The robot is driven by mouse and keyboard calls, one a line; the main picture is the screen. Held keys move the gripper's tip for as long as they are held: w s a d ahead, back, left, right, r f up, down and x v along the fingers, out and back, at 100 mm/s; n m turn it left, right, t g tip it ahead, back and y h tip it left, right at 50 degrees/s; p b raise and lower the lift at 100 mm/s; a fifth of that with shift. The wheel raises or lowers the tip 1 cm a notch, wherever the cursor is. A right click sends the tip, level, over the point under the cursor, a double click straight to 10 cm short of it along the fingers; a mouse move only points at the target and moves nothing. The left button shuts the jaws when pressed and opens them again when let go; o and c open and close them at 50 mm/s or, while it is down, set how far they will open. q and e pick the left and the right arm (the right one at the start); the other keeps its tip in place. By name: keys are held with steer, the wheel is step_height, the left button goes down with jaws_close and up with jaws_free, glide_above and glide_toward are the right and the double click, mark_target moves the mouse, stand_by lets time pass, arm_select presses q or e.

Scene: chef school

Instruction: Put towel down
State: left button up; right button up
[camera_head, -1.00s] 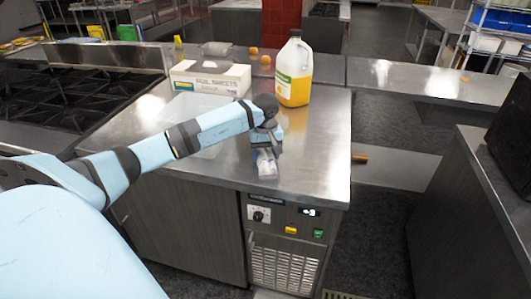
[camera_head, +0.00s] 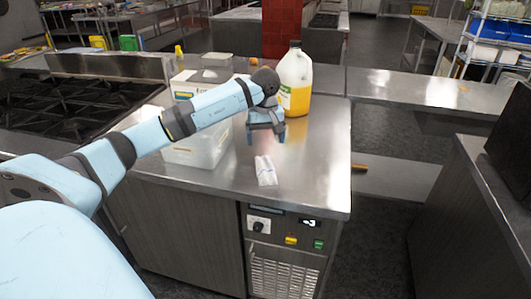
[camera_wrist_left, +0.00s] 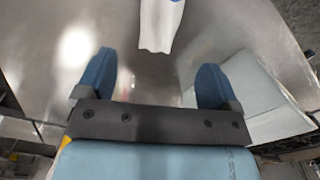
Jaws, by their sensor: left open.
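The towel (camera_head: 266,171) is a small white folded strip. It lies flat on the steel counter (camera_head: 310,183) near the front edge. In the left wrist view the towel (camera_wrist_left: 160,28) shows at the top, beyond the fingertips, with a bit of blue on it. My left gripper (camera_head: 266,139) is open and empty. It hangs above and a little behind the towel, apart from it. In the left wrist view the two blue fingers of the gripper (camera_wrist_left: 157,64) are spread wide with bare counter between them. My right gripper is not in view.
A clear plastic container (camera_head: 205,150) stands left of the gripper, partly behind my arm. A jug of orange liquid (camera_head: 295,80) stands behind it. A white box (camera_head: 190,86) is at the back left, beside a black stove (camera_head: 70,100). The counter's right side is clear.

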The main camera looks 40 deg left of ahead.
arm_select(q)
steer(key=d+f+h, duration=0.1)
steer(key=d+h, duration=0.1)
steer(key=d, duration=0.2)
steer(key=s+d+f+n+h, duration=0.1)
steer(key=d+f+h, duration=0.1)
steer(key=d, duration=0.3)
steer(key=d+f+h, duration=0.1)
steer(key=d+f, duration=0.1)
steer(key=d, duration=0.3)
steer(key=shift+s+f+n+h, duration=0.2)
steer(key=shift+f+n+h, duration=0.05)
steer(key=shift+n+h, duration=0.15)
steer(key=s+d+f+n+t+h, duration=0.1)
steer(key=s+d+n+t+h, duration=0.15)
steer(key=d+n+h, duration=0.55)
steer(key=s+d+f+n+t+h, duration=0.15)
steer(key=s+d+n+h, duration=0.35)
steer(key=d, duration=0.6)
steer(key=s+a+f+m+t+y, duration=0.1)
steer(key=s+f+m+t+y, duration=0.2)
steer(key=s+f+m+y, duration=0.4)
steer(key=s+f+m+t+y, duration=0.3)
steer(key=s+f+m+y, duration=0.5)
steer(key=f+m, duration=0.5)
steer(key=s+m, duration=0.2)
steer(key=m, duration=0.5)
steer(key=shift+a+f, duration=0.25)
steer(key=shift+a, duration=0.1)
steer(key=shift+t+y, duration=0.3)
